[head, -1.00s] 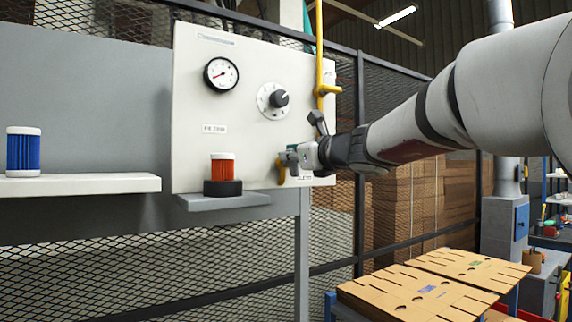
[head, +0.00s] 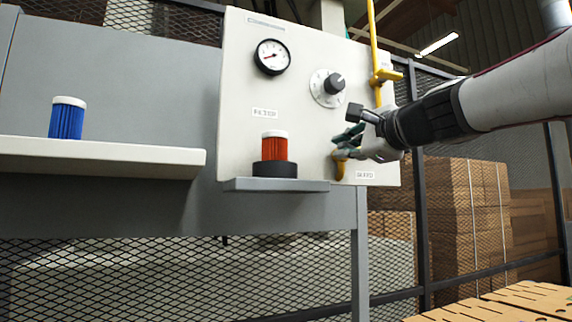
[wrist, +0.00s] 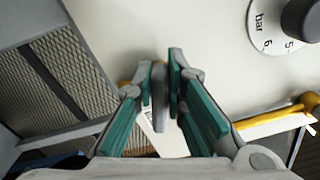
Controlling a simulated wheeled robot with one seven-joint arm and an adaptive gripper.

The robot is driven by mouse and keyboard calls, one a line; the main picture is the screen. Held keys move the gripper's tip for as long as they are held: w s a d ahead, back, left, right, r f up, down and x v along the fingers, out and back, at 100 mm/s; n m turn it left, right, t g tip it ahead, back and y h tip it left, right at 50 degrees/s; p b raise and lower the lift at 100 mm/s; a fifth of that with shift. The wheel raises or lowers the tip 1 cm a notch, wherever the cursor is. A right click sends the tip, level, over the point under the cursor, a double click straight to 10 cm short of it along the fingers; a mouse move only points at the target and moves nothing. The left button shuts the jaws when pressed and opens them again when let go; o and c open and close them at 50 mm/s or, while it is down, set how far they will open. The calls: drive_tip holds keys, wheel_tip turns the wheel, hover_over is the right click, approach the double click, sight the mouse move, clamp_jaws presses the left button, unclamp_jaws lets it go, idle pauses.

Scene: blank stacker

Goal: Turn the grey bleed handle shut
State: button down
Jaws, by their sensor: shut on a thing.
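The grey bleed handle (wrist: 160,92) stands as a narrow grey bar between my fingers in the wrist view. My gripper (wrist: 160,74) is shut on it, with one teal-lined finger on each side. In the head view my gripper (head: 346,146) is at the lower right of the white panel (head: 235,100), just above the yellow bleed outlet (head: 339,165) and the bleed label (head: 365,175). The handle is mostly hidden by my fingers there, so its exact angle is hard to tell.
A pressure gauge (head: 272,57) and a black knob (head: 333,84) sit higher on the panel. A yellow pipe (head: 374,40) runs down its right side. A red filter (head: 273,147) stands on a small shelf (head: 275,186). A blue filter (head: 67,119) stands on the left shelf (head: 100,155).

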drive_tip(key=shift+a+f+n+b, duration=0.1)
drive_tip(key=shift+f+n+b, duration=0.15)
drive_tip(key=shift+n+b, duration=0.8)
drive_tip(key=shift+f+n+b, duration=0.2)
drive_tip(key=shift+n+b, duration=0.7)
drive_tip(key=shift+n, duration=0.15)
drive_tip(key=c, duration=1.6)
unclamp_jaws()
drive_tip(key=v, duration=1.2)
